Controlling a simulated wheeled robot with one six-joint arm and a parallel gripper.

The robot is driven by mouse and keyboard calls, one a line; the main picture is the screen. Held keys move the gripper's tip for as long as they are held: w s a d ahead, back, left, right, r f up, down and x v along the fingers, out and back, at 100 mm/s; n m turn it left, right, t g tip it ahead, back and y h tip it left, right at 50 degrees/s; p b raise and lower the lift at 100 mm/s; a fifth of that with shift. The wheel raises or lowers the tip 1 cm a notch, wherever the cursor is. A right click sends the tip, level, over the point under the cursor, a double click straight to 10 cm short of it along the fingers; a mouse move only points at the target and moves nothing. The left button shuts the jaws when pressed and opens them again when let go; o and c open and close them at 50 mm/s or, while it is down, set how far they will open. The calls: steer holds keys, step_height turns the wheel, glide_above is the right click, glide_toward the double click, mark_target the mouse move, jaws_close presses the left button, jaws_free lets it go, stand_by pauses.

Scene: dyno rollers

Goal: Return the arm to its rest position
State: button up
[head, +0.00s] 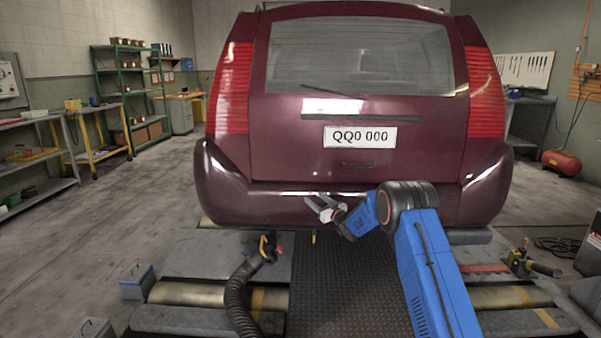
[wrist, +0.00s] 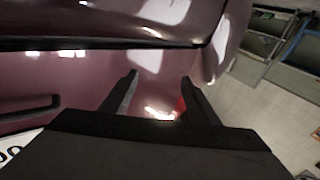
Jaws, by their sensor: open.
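My blue arm (head: 432,270) reaches forward from the lower right in the head view. It bends at a dark joint, and its end points left toward the car's rear bumper. My gripper (head: 318,205) is open and empty in front of the bumper. In the wrist view my gripper (wrist: 158,90) shows two dark fingers spread apart, with only car bodywork seen between them. Whether a fingertip touches the car cannot be told.
A dark red car (head: 280,120) stands close ahead on rollers (head: 190,294). A black hose (head: 240,290) with a yellow clamp lies below the bumper at left. Shelves (head: 125,95) stand far left. A yellow-and-black tool (head: 522,262) lies at right. Open floor lies left.

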steer(key=s+d+r+m+g+h, duration=0.15)
steer(key=s+d+r+h, duration=0.25)
steer(key=s+d+r, duration=0.5)
steer(key=s+d+r+m+h, duration=0.3)
steer(key=s+d+r+h, duration=0.25)
steer(key=s+r, duration=0.65)
steer(key=s+d+r+m+g+h, duration=0.1)
steer(key=s+d+g, duration=0.15)
steer(key=s, duration=0.85)
steer(key=s+d+r+m+g+h, duration=0.1)
steer(key=s+d, duration=0.2)
steer(key=s, duration=0.7)
steer(key=s+f+g, duration=0.2)
steer(key=s+f, duration=0.1)
steer(key=s, duration=1.1)
steer(key=s+d+f+g, duration=0.1)
steer(key=s+f, duration=0.3)
steer(key=s, duration=1)
steer(key=s+f+g, duration=0.3)
steer(key=s+f, duration=0.1)
steer(key=s, duration=1.1)
steer(key=shift+d+f+m+y, duration=0.2)
steer(key=shift+d+m+y, duration=0.05)
steer(key=shift+m+y, duration=0.2)
